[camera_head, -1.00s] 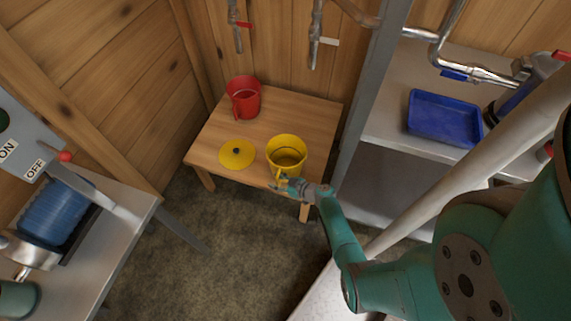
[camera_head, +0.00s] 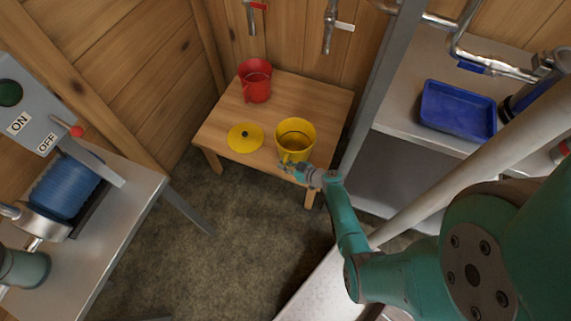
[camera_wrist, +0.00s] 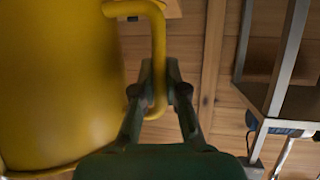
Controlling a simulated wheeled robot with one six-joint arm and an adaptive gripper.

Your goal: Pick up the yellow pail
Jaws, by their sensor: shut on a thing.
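The yellow pail (camera_head: 296,137) is upright at the front right of the small wooden table (camera_head: 272,93) in the head view; I cannot tell whether its base touches the tabletop. In the wrist view the pail's side (camera_wrist: 60,80) fills the left, with its handle (camera_wrist: 158,60) in front of me. My gripper (camera_head: 287,166) is at the near side of the pail. In the wrist view my gripper's fingers (camera_wrist: 162,88) are shut on the handle, one on each side of it. A yellow lid (camera_head: 245,138) with a dark knob lies left of the pail.
A grey post (camera_head: 372,100) and a shelf with a blue tray (camera_head: 458,111) are on the right. Taps (camera_head: 330,28) hang above the table. A metal bench (camera_head: 95,240) is at left, with open floor between.

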